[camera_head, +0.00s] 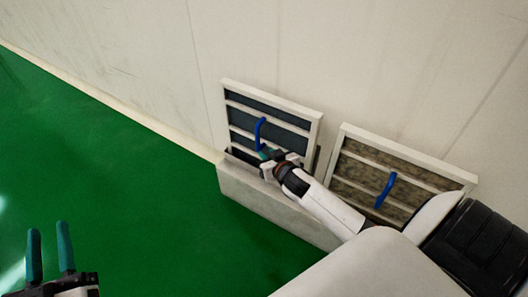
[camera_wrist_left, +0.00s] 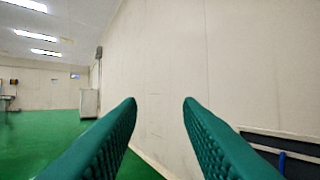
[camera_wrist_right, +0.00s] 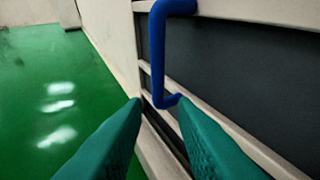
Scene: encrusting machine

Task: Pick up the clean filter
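The clean filter (camera_head: 289,122), a white frame with dark grey panels and a blue handle (camera_head: 259,133), leans upright against the wall in a low pale holder (camera_head: 270,208). My right gripper (camera_head: 264,153) is at the lower end of that handle. In the right wrist view, the handle (camera_wrist_right: 157,50) has its lower end in line with the gap between the open fingers (camera_wrist_right: 160,103); I cannot tell whether it is between them. My left gripper (camera_head: 48,226) is open and empty over the green floor; its spread fingers also show in the left wrist view (camera_wrist_left: 160,103).
A second filter (camera_head: 350,183) with brownish, dirty panels and a blue handle (camera_head: 385,190) stands to the right, partly behind my right arm. The wall (camera_head: 390,70) is close behind both filters. The green floor (camera_head: 120,180) on the left is clear.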

